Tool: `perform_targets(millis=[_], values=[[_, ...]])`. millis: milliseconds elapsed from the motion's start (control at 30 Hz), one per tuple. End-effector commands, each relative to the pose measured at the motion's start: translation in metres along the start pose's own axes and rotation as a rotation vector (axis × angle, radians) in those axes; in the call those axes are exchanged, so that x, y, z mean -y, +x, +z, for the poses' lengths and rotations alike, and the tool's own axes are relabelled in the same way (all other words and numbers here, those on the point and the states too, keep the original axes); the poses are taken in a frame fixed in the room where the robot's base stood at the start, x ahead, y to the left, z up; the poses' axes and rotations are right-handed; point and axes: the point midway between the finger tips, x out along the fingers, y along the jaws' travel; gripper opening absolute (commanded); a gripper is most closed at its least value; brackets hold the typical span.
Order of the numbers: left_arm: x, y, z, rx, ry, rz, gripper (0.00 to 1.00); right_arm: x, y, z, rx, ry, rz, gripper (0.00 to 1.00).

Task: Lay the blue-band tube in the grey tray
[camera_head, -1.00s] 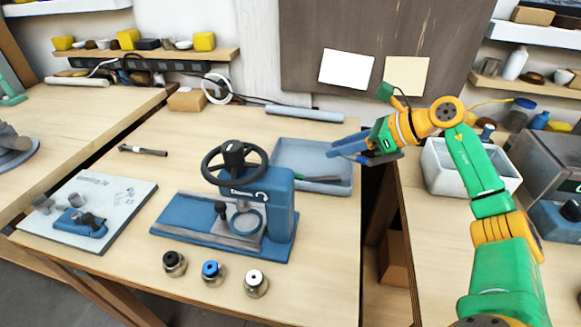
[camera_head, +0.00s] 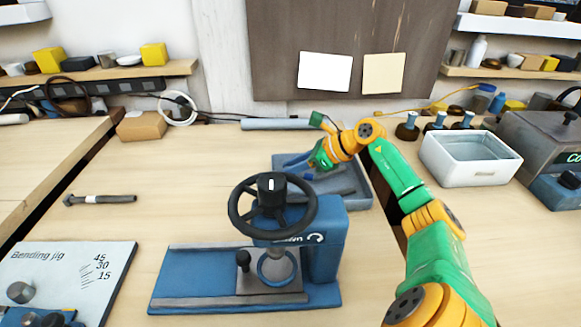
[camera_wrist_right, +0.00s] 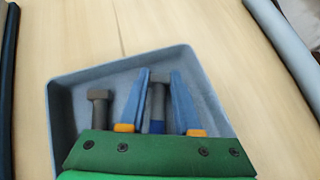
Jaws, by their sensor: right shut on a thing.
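My right gripper (camera_head: 302,164) is over the grey tray (camera_head: 362,198) in the head view, behind the blue press. In the right wrist view its two blue fingers (camera_wrist_right: 161,76) are shut on the dark blue-band tube (camera_wrist_right: 157,100), with the blue band low between them. The grey tray (camera_wrist_right: 62,105) lies beneath, and I cannot tell whether the held tube touches its floor. Another dark tube (camera_wrist_right: 97,108) lies in the tray to the left of the fingers. My left gripper is not in view.
The blue press (camera_head: 325,240) with its black handwheel stands in front of the tray and hides part of it. A white-band tube (camera_head: 100,199) lies at the left. A grey-blue roll (camera_head: 285,124) lies behind the tray. A white bin (camera_head: 470,158) stands right.

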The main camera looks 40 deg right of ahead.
Motion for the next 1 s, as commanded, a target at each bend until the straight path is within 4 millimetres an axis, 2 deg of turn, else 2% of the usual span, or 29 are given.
perform_targets(millis=[333,367,433,467,833,1000], values=[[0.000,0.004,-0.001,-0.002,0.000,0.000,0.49,0.000,0.003,-0.004,0.001,-0.001,-0.001,0.00],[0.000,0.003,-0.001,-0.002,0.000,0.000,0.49,0.000,0.003,-0.003,0.001,-0.001,-0.001,0.40],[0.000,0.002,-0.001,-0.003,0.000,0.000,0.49,0.000,0.002,-0.003,0.001,-0.001,-0.001,0.59],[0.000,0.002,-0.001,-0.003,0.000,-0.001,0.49,0.000,0.002,-0.003,0.001,-0.001,-0.001,0.62],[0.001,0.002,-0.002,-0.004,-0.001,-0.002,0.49,0.001,-0.004,-0.002,-0.001,0.000,-0.002,0.62],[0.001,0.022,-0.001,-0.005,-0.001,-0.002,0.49,0.001,-0.038,-0.008,-0.004,-0.001,-0.005,0.62]])
